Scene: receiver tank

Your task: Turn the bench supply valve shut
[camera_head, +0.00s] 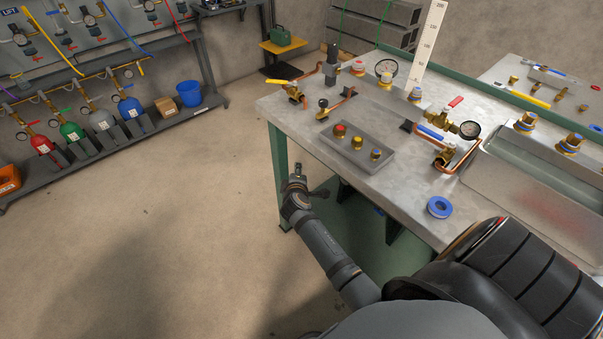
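A brass valve with a yellow lever (277,82) stands at the near left corner of the metal bench (400,195), joined to copper pipe. A small brass valve with a dark round knob (323,104) is just right of it. Farther right are a valve with a blue lever (430,132) and one with a red lever (455,102). I cannot tell by a label which is the bench supply valve. My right arm reaches in from the lower right, its gripper (297,178) beside the bench's left edge, below the yellow-lever valve and apart from it. Its fingers are too small to read. My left gripper is out of view.
A grey block with three fittings (356,148), a blue tape roll (439,207), a pressure gauge (469,130) and a metal tray (530,200) are on the bench. Gas bottles (72,131) and a blue bucket (189,93) stand at left. The floor between is clear.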

